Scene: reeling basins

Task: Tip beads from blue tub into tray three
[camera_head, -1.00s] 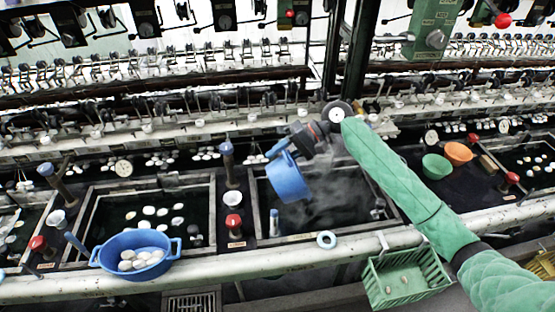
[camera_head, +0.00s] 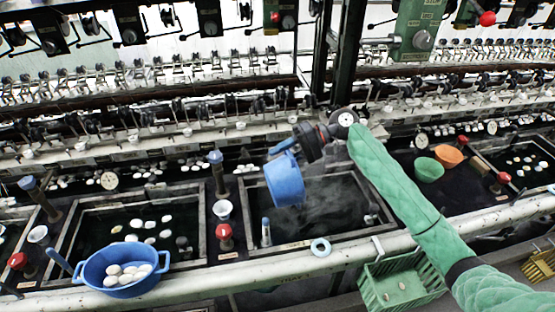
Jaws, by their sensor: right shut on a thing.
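My right gripper (camera_head: 291,148) is shut on a blue tub (camera_head: 285,182) at its upper edge. The tub hangs strongly tilted above a dark, steaming basin (camera_head: 335,234) in the middle. I see its outer side, so its inside is hidden, and no beads show falling. Which basin or tray is number three I cannot read. A second blue tub (camera_head: 121,287) with two handles stands upright on the front ledge at left and holds several pale oval pieces (camera_head: 127,273). My left gripper is not in view.
The left basin (camera_head: 60,230) holds pale floating pieces. Red-topped (camera_head: 224,232) and blue-topped (camera_head: 216,160) posts stand between the basins. A pale blue ring (camera_head: 320,247) lies on the front ledge. A green crate (camera_head: 385,270) hangs at front right; green (camera_head: 429,170) and orange (camera_head: 449,155) bowls sit behind.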

